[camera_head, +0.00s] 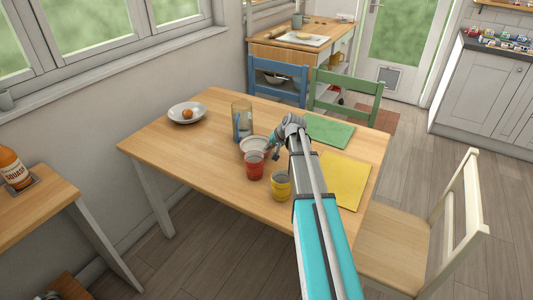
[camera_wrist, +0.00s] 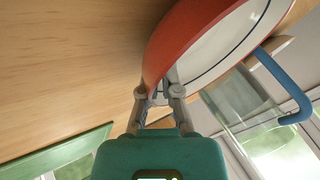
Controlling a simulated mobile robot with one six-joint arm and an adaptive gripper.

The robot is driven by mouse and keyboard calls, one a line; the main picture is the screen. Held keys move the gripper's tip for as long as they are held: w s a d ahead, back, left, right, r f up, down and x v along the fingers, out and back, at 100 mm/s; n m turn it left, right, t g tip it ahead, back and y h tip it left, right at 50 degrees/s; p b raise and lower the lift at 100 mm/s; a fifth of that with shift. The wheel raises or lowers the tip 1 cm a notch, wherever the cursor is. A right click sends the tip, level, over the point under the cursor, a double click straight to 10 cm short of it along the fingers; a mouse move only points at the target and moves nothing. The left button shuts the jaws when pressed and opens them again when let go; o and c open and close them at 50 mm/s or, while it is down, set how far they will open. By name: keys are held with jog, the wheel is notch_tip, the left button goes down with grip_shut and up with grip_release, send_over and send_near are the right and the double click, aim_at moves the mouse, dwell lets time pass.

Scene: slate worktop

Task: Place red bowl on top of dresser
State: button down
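The red bowl (camera_head: 254,145) is on the wooden table in the head view, partly behind my arm and the red cup. In the wrist view the bowl (camera_wrist: 165,45) shows a red outside and a white inside with a dark blue line. My gripper (camera_wrist: 158,92) is at its rim, one finger on the outside and one on the inside, close on the wall. In the head view my gripper (camera_head: 275,143) is at the bowl's right side. I cannot tell whether the bowl is lifted. A wooden-topped cabinet (camera_head: 285,52) at the back may be the dresser.
A glass jug (camera_head: 242,122) with a blue handle stands just behind the bowl. A red cup (camera_head: 254,165) and a yellow cup (camera_head: 280,186) stand in front. A plate (camera_head: 188,113), green mat (camera_head: 328,131) and yellow mat (camera_head: 343,180) lie around. Chairs (camera_head: 345,95) stand between table and cabinet.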

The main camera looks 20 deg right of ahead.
jog(key=shift+f, duration=0.45)
jog(key=c, duration=0.8)
grip_release()
jog(key=shift+r, duration=0.15)
jog(key=shift+p+v, duration=0.8)
jog(key=shift+v, duration=0.25)
jog(key=p+v, duration=0.8)
jog(key=v, duration=0.2)
